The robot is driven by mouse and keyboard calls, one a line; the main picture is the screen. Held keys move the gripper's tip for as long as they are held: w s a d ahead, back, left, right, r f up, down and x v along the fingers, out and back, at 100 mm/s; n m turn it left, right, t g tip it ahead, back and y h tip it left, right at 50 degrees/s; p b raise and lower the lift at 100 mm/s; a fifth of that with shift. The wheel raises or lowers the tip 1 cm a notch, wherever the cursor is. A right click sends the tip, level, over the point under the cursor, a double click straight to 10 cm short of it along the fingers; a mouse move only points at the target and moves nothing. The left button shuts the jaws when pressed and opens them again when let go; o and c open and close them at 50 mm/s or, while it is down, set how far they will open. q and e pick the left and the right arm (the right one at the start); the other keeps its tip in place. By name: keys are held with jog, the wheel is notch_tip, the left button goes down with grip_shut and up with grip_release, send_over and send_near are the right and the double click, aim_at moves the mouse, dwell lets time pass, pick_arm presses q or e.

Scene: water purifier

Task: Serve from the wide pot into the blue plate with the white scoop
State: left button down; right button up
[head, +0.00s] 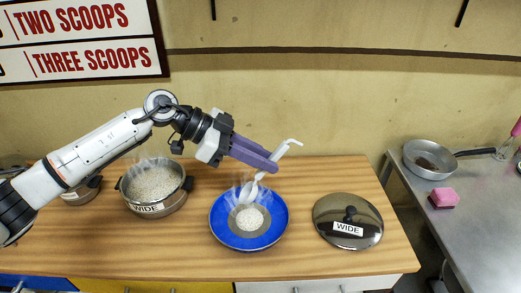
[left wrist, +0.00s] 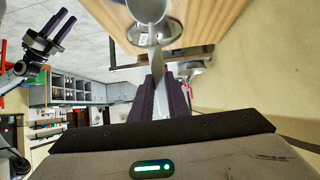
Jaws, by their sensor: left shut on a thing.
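The white scoop (head: 288,147) is held by my left gripper (head: 275,165), which is shut on its handle. The scoop's bowl points down over the blue plate (head: 221,227). In the left wrist view the scoop (left wrist: 150,12) runs up from between the fingers (left wrist: 162,95). The blue plate holds a round white portion of food (head: 250,218) with steam above it. The wide pot (head: 158,184), labelled WIDE, stands open to the left, full of steaming pale grains. Its lid (head: 348,221), also labelled WIDE, lies right of the plate. My right gripper is not in the head view.
Another pot (head: 78,193) stands at the left, partly behind my arm. A steel counter (head: 469,228) at the right holds a frying pan (head: 428,158) and a pink sponge (head: 444,196). Bare wood (head: 310,178) lies behind the lid. A sign hangs on the wall.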

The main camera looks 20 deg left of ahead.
aim_at(288, 144)
pick_arm(q)
jog(key=shift+w+d+r+g+y, duration=0.2)
jog(key=shift+d+r+y, duration=0.1)
jog(key=shift+d+y, duration=0.3)
jog(key=shift+w+d+r+g+y, duration=0.2)
jog(key=shift+d+r+y, duration=0.1)
jog(key=shift+d+y, duration=0.3)
jog(key=shift+w+d+r+g+y, duration=0.15)
jog(key=shift+d+r+y, duration=0.05)
jog(key=shift+d+y, duration=0.4)
jog(key=shift+w+d+r+g+y, duration=0.15)
jog(key=shift+d+r+g+y, duration=0.05)
jog(key=shift+d+y, duration=0.4)
jog(key=shift+w+d+r+g+y, duration=0.15)
jog(key=shift+d+r+y, duration=0.05)
jog(key=shift+d+y, duration=0.35)
jog(key=shift+a, duration=0.1)
